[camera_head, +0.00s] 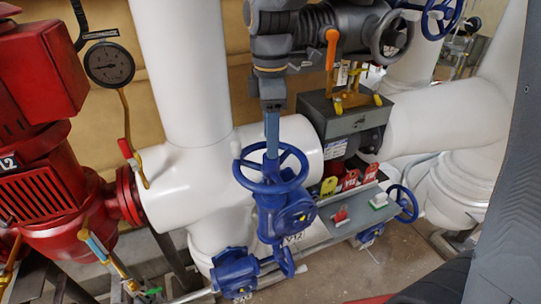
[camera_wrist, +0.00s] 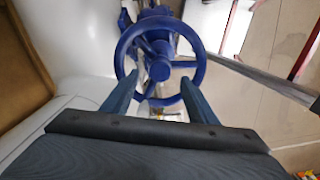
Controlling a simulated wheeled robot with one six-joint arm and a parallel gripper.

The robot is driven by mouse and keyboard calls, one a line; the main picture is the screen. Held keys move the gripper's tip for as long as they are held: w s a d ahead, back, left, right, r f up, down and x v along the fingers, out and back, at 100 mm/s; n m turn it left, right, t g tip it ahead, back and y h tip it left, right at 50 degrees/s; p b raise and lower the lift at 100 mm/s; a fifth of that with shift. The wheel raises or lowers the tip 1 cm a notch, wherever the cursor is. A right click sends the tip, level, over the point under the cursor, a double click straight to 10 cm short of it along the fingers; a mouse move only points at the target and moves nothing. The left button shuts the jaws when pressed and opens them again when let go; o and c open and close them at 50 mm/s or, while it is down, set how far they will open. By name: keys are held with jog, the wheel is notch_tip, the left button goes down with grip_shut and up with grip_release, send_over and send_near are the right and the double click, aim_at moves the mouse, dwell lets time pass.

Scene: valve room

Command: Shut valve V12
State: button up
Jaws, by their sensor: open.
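A blue handwheel (camera_head: 272,186) sits on a blue valve body (camera_head: 287,215) in the middle of the head view. A small tag (camera_head: 293,238) below it appears to read V12. In the wrist view the wheel (camera_wrist: 160,70) faces me, with its hub and spokes showing. My gripper (camera_head: 271,140) points down at the wheel from above in the head view. In the wrist view my gripper (camera_wrist: 160,79) is open, with one finger on each side of the hub and the fingertips over the lower half of the wheel. I cannot tell whether they touch the rim.
White pipes (camera_head: 185,75) stand behind and beside the valve. A grey shelf (camera_head: 350,215) with red, yellow and green tags is to its right. Another blue handwheel (camera_head: 404,204) is beyond the shelf. A red pump (camera_head: 35,170) and a gauge (camera_head: 109,64) are at left.

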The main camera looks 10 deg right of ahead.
jog(key=shift+n, duration=0.7)
jog(key=shift+f, duration=0.1)
